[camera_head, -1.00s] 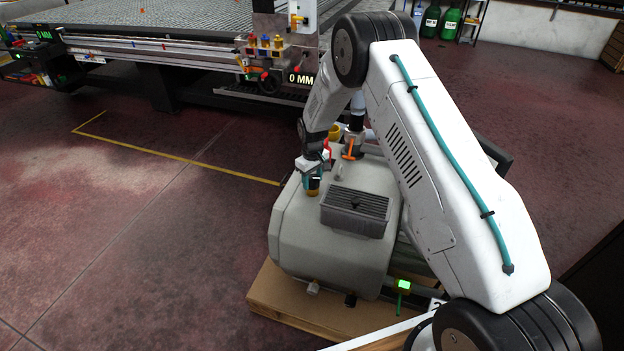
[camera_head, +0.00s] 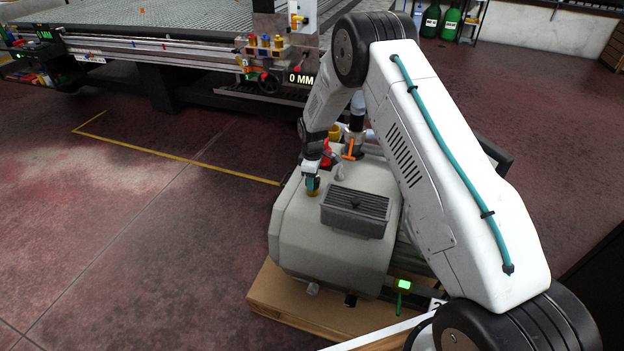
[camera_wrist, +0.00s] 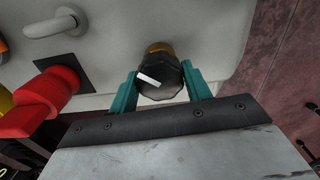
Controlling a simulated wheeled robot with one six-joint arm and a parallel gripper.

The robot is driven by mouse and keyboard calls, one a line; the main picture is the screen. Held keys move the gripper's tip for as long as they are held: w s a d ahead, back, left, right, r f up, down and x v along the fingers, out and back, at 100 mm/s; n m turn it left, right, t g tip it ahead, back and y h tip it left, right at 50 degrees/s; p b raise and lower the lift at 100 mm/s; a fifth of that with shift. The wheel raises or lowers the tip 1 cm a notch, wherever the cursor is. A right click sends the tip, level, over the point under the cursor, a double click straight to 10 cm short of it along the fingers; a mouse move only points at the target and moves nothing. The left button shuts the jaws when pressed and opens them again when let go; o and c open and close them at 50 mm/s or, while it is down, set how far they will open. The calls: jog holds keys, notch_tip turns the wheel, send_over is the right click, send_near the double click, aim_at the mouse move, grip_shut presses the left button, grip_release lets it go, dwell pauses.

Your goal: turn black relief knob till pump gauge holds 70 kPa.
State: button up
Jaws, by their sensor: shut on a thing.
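The black relief knob (camera_wrist: 161,80) has a white mark on its face and a brass-coloured base. It sits on top of the grey pump (camera_head: 300,235). My gripper (camera_wrist: 156,88) has its two teal fingers on either side of the knob, shut on it. In the head view my gripper (camera_head: 313,185) points down at the pump's top left, and the knob is mostly hidden there. I cannot make out a pump gauge dial or a reading in either view.
An orange T-handle (camera_head: 352,150) and a ribbed grey box (camera_head: 356,206) are on the pump. A wooden pallet (camera_head: 275,300) lies under it.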

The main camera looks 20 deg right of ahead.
jog(key=shift+w, duration=0.1)
jog(key=o, duration=1)
jog(key=shift+c, duration=0.2)
notch_tip(320, 180, up, 8)
jog(key=shift+f, duration=0.1)
